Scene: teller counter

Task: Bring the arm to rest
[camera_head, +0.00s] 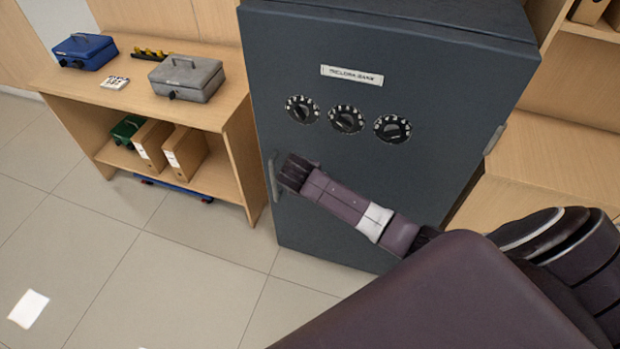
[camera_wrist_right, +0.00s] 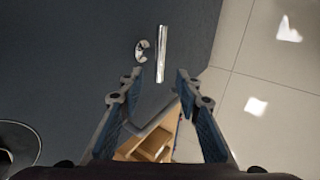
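My right arm reaches in from the right across the front of a dark grey safe (camera_head: 400,75). Its gripper (camera_head: 285,170) is close to the safe's vertical handle (camera_head: 272,178) at the door's left edge. Whether the gripper touches the door cannot be told. My left gripper is not in view.
Three dials (camera_head: 346,120) and a name label (camera_head: 352,76) are on the safe door. A wooden shelf unit (camera_head: 235,135) at left holds a blue cash box (camera_head: 85,52), a grey cash box (camera_head: 187,80) and binders (camera_head: 185,152).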

